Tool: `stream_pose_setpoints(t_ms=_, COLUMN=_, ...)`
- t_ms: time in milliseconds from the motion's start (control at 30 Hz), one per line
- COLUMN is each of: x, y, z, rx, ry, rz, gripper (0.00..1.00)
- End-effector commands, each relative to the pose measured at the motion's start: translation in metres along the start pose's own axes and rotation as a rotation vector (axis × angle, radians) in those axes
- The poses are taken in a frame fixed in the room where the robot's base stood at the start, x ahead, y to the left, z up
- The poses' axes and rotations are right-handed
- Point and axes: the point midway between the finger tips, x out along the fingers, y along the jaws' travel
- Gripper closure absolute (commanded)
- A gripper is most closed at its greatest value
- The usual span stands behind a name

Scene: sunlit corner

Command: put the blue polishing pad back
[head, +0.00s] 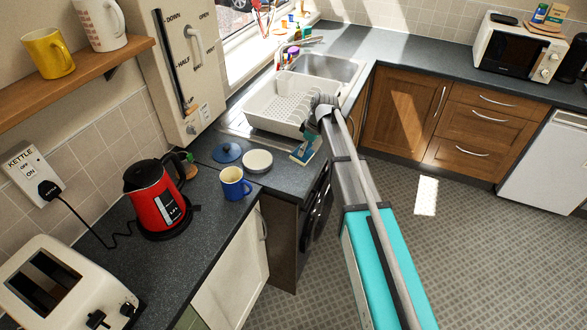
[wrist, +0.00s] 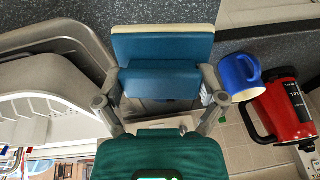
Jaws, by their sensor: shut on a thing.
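My gripper (head: 311,131) is shut on the blue polishing pad (head: 305,150), a blue block with a cream edge. In the wrist view the pad (wrist: 163,45) lies between both fingers of my gripper (wrist: 162,93), with its broad blue part beyond them. In the head view it is over the counter near the front corner of the sink unit, just right of the white round dish. I cannot tell whether it touches the counter. My arm hides part of that area.
A blue lid-like disc (head: 227,152), a white round dish (head: 257,161), a blue mug (head: 235,184) and a red kettle (head: 155,197) stand on the counter to the left. A white dish rack (head: 275,105) sits behind, beside the sink (head: 325,67). The counter along the back is largely clear.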

Motion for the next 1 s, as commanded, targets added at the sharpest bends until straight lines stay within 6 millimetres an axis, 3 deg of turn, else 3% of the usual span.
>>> stream_pose_setpoints(t_ms=33, x=-0.013, y=-0.005, z=0.010, rx=-0.014, ry=-0.043, rz=0.031, gripper=0.68)
stream_pose_setpoints(t_ms=200, x=-0.038, y=-0.005, z=0.045, rx=-0.056, ry=-0.171, rz=0.128, gripper=0.68)
stream_pose_setpoints(t_ms=400, x=-0.057, y=-0.003, z=0.071, rx=-0.083, ry=-0.251, rz=0.190, gripper=0.68)
stream_pose_setpoints(t_ms=1000, x=-0.053, y=-0.001, z=0.070, rx=-0.088, ry=-0.264, rz=0.202, gripper=0.68)
